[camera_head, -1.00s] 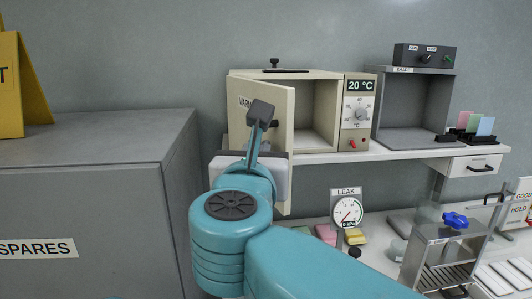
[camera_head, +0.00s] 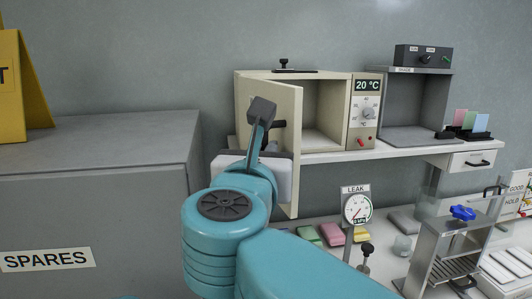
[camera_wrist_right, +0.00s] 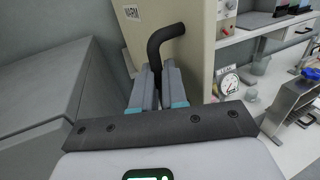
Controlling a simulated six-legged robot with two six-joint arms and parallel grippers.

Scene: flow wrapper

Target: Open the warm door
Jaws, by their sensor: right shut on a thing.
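The warm cabinet (camera_head: 318,78) is a cream box on the shelf, with a display reading 20 °C. Its door (camera_head: 285,170) is swung open on the left side, and the empty-looking inside shows. The door's black handle (camera_wrist_right: 163,42) is a bent bar in the right wrist view. My right gripper (camera_head: 262,125) is at the door's outer face; in the wrist view its fingers (camera_wrist_right: 158,85) are shut on the handle's lower part. My arm and gripper hide part of the door. My left gripper is not in view.
A grey cabinet marked SPARES (camera_head: 90,210) stands close on the left, with a yellow sign (camera_head: 22,85) on it. A grey shade box (camera_head: 415,105) is right of the warm cabinet. Below are a LEAK gauge (camera_head: 357,209), coloured blocks and a metal stand with a blue knob (camera_head: 462,213).

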